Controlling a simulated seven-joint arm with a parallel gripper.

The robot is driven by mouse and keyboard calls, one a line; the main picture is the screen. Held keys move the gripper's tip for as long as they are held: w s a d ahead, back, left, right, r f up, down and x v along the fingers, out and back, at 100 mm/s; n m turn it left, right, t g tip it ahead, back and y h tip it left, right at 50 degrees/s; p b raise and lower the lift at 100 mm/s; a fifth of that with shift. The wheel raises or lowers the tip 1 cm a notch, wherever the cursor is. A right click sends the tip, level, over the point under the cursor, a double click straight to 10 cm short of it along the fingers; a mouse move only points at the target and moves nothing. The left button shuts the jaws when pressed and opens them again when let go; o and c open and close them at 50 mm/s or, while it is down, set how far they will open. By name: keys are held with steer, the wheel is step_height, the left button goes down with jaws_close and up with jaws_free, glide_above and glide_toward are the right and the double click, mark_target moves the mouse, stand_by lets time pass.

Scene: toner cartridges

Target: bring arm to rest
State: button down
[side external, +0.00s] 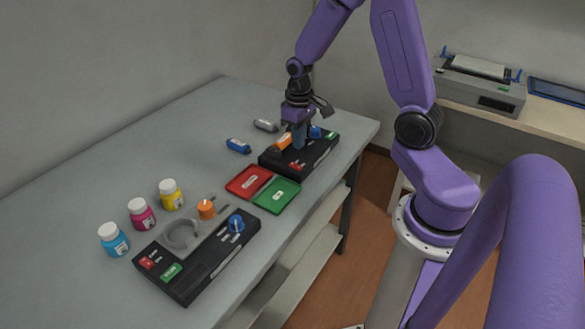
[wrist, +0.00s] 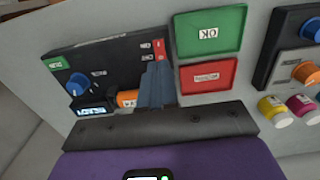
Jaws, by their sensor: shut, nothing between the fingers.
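My gripper (side external: 298,136) is shut and empty. It points down over the far black device (side external: 318,152), close to the orange cylinder (side external: 283,142) on it. In the wrist view my gripper's fingers (wrist: 156,82) show together in front of the device's panel, beside the orange cylinder (wrist: 127,99). I cannot tell whether the fingertips touch the device. My purple arm reaches in from the right, over the table.
A red tray (side external: 249,181) and a green tray (side external: 277,195) lie beside the far device. A near black device (side external: 198,262), cyan (side external: 113,239), magenta (side external: 141,214) and yellow (side external: 171,194) bottles, and blue (side external: 238,146) and grey (side external: 265,125) cartridges are on the table. The table's left side is clear.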

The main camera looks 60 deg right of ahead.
steer(key=s+a+r+n, duration=0.4)
steer(key=s+a, duration=0.3)
steer(key=a, duration=0.1)
steer(key=s+a+r+n, duration=0.4)
steer(key=s+a+n, duration=0.1)
steer(key=s+a, duration=0.2)
steer(key=s+a+r+n, duration=0.1)
steer(key=s+r+n, duration=0.1)
steer(key=s, duration=0.6)
steer(key=shift+r+n, duration=0.25)
steer(key=shift+n, duration=0.55)
